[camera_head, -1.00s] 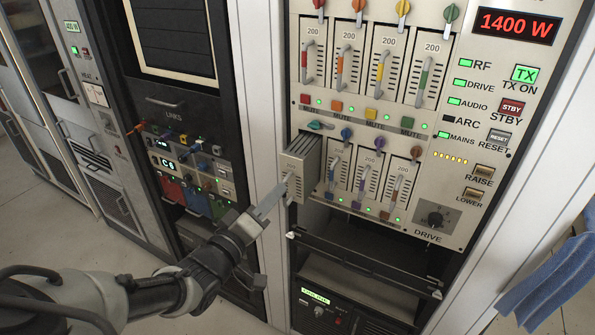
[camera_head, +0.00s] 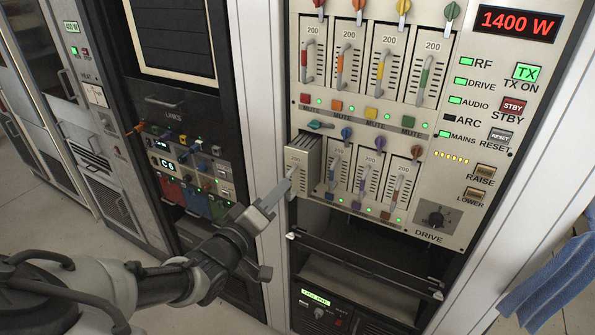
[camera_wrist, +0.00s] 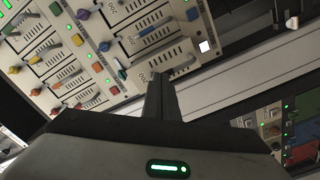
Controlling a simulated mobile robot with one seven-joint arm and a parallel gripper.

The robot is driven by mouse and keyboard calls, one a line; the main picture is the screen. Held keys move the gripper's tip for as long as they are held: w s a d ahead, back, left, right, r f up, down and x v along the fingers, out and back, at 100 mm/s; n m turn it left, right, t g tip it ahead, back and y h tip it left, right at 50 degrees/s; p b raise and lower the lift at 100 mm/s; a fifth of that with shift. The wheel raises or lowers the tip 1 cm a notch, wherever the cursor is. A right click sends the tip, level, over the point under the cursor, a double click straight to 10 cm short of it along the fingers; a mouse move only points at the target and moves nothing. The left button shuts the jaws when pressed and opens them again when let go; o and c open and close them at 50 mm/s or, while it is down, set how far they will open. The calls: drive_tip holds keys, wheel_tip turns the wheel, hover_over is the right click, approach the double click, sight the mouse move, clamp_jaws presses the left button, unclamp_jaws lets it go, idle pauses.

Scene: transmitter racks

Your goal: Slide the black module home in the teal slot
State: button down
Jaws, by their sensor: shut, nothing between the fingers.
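The module (camera_head: 298,159) has a light front plate marked 200 and sits in the leftmost bay of the lower row. It stands partly out of the rack, its ribbed grey side showing. The teal lever (camera_head: 320,125) lies sideways above this bay. My gripper (camera_head: 289,184) is shut with nothing between its fingers, its tips at the lower part of the module's front and seemingly against it. The wrist view shows the closed fingers (camera_wrist: 159,82) over the module's front (camera_wrist: 168,58).
Seated modules with coloured handles fill the bays to the right (camera_head: 372,170) and the upper row (camera_head: 390,65). An open dark shelf (camera_head: 360,265) lies below. A patch panel with cables (camera_head: 190,165) stands left. A blue cloth (camera_head: 550,275) hangs at right.

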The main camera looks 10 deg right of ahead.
sight(296, 172)
drive_tip(key=shift+b+x, duration=1.65)
drive_tip(key=shift+x, duration=2.25)
